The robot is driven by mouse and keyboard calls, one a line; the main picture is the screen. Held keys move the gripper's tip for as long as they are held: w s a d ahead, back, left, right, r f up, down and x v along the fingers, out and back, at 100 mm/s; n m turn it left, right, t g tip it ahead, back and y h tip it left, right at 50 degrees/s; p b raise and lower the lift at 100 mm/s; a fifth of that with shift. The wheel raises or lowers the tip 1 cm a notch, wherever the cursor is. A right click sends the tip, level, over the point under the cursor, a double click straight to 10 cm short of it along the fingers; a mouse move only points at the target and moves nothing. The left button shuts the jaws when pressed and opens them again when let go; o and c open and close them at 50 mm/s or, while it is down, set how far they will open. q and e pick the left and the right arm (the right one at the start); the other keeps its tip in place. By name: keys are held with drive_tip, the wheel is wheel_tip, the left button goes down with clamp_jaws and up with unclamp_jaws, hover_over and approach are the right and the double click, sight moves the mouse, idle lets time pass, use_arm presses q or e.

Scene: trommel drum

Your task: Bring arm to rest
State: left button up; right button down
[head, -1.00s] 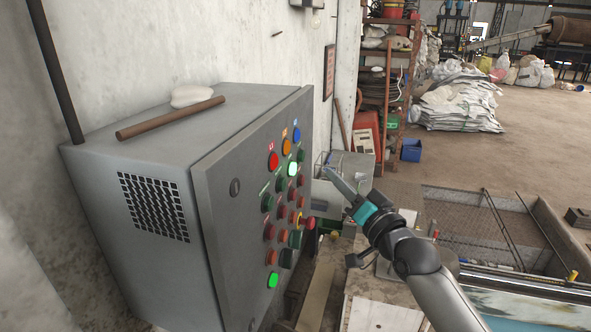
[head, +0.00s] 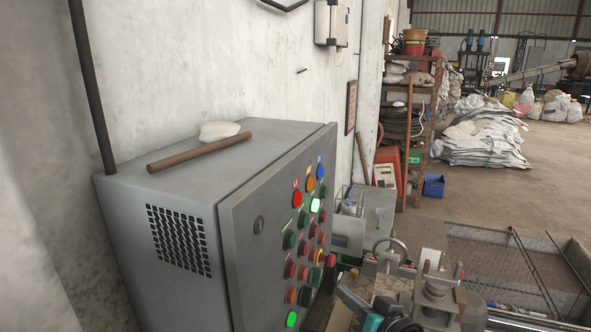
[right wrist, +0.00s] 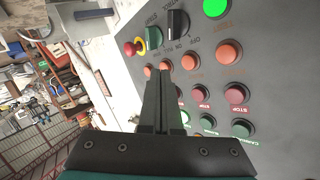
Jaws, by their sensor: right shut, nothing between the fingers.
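My right gripper (head: 355,303) shows at the bottom of the head view, in front of the lower right of the grey control cabinet (head: 170,187). In the right wrist view its two fingers (right wrist: 162,75) are together, with nothing between them. They lie over the panel face (right wrist: 190,15) with its several buttons; whether they touch it I cannot tell. A green lit button (head: 291,319) glows low on the panel, and a pale green one (head: 315,205) glows higher up. My left gripper is not in view.
A brown rod (head: 200,152) and a white lump (head: 219,131) lie on top of the cabinet. A red mushroom button (right wrist: 132,48) sticks out from the panel. A metal fixture (head: 437,287) stands right of my gripper. White sacks (head: 480,140) lie on the open floor behind.

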drive_tip(key=s+d+f+n+g+h, duration=0.1)
drive_tip(key=s+d+f+g+h, duration=0.3)
drive_tip(key=s, duration=0.6)
drive_tip(key=s+f+n+g, duration=0.1)
drive_tip(key=s+f+g, duration=0.3)
drive_tip(key=s, duration=0.5)
drive_tip(key=s+d+f+g+h, duration=0.2)
drive_tip(key=s+f, duration=0.4)
drive_tip(key=s, duration=0.4)
wheel_tip(320, 180, down, 30)
drive_tip(key=s+g+b, duration=0.1)
drive_tip(key=s+b, duration=0.1)
drive_tip(key=b, duration=0.5)
drive_tip(key=s+d+f+g+b, duration=0.1)
drive_tip(key=s+f+b, duration=0.4)
drive_tip(key=s+f, duration=0.9)
wheel_tip(320, 180, down, 4)
drive_tip(key=shift+s+d+f+n+g+b, duration=0.1)
drive_tip(key=shift+s+d+n+g+b, duration=0.25)
drive_tip(key=shift+d, duration=0.45)
